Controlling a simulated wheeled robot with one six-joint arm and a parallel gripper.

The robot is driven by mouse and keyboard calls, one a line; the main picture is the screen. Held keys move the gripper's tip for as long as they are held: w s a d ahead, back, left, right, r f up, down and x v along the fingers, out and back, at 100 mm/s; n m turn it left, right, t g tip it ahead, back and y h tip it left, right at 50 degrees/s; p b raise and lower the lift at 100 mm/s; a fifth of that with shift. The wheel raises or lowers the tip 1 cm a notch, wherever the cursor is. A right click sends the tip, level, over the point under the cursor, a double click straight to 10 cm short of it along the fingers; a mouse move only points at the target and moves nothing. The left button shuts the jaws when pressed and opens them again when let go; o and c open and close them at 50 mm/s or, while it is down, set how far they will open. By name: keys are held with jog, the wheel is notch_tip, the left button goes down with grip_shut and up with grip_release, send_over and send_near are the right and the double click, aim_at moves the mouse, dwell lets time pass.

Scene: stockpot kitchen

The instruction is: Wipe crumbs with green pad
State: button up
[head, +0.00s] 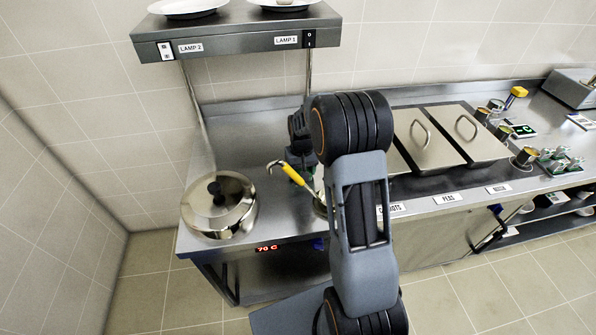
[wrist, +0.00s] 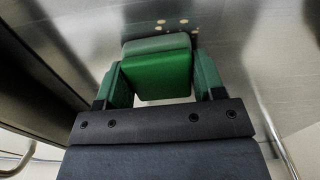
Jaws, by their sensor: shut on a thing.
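The green pad (wrist: 160,76) is a block gripped between the two fingers of my gripper (wrist: 157,62) in the wrist view. My gripper is shut on it. Several pale crumbs (wrist: 173,22) lie on the steel worktop (wrist: 225,30), just beyond the pad's far edge and apart from it in the picture. I cannot tell whether the pad touches the worktop. In the head view my arm covers much of the middle, and the pad and crumbs cannot be made out there.
A lidded steel pot (head: 219,207) stands at the worktop's left front. A yellow-handled ladle (head: 294,174) is close to my arm. A lamp shelf (head: 236,36) hangs above the worktop. Lidded containers (head: 425,137) fill the right side. Bare steel (head: 245,135) shows behind the pot.

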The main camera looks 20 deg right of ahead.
aim_at(266, 186)
jog(key=shift+s+d+f, duration=0.1)
jog(key=shift+s+d, duration=0.05)
jog(key=shift+d, duration=0.5)
jog(key=shift+s+d, duration=0.1)
jog(key=shift+d, duration=0.5)
jog(key=shift+s+a, duration=0.1)
jog(key=shift+s, duration=0.6)
jog(key=shift+w+a, duration=0.45)
jog(key=shift+a, duration=1.95)
jog(key=shift+w+a, duration=0.45)
jog(key=shift+a, duration=1.9)
jog(key=shift+w+a, duration=0.45)
jog(key=shift+a, duration=1.95)
jog(key=shift+r+p, duration=1.9)
jog(key=shift+r, duration=1.15)
jog(key=shift+r, duration=0.1)
notch_tip(266, 186, up, 3)
jog(key=shift+f+p, duration=0.1)
jog(key=shift+p, duration=0.95)
